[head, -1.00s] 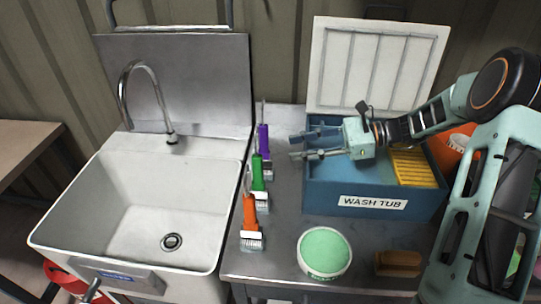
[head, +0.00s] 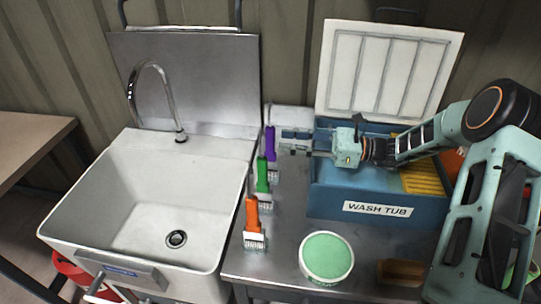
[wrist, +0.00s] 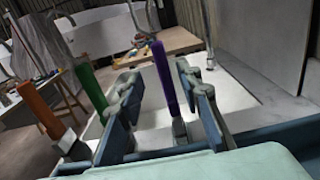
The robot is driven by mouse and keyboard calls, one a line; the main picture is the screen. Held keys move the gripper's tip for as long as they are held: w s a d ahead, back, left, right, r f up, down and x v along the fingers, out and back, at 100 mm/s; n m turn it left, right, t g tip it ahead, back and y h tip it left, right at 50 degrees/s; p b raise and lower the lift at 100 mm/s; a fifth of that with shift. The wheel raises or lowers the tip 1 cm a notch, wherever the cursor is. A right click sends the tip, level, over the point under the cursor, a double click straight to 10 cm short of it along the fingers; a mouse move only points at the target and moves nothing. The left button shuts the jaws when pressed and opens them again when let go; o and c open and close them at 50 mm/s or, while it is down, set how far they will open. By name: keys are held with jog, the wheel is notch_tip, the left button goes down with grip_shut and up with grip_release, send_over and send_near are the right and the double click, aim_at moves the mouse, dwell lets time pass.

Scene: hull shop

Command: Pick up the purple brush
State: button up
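The purple brush (head: 270,143) stands upright at the back of a row of brushes, between the sink and the wash tub. In the wrist view its purple handle (wrist: 161,75) shows between my two fingers, farther off than their tips or about level; I cannot tell which. My gripper (head: 296,142) is open, reaching left over the tub's left wall with its fingers pointing at the purple brush. In the wrist view my gripper (wrist: 155,85) has a clear gap between the fingers, and they do not close on the handle.
A green brush (head: 262,175) and an orange brush (head: 252,213) stand in front of the purple one. The blue wash tub (head: 330,198) has its white lid raised behind. A round green-topped container (head: 326,258) is in front; the white sink (head: 110,200) is left.

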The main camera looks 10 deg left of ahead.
aim_at(270, 145)
jog(key=a, duration=0.4)
jog(key=shift+w+a+p, duration=0.1)
jog(key=shift+w+p, duration=0.05)
jog(key=shift+p, duration=0.25)
jog(key=shift+c, duration=0.5)
grip_shut()
jog(key=shift+r, duration=0.1)
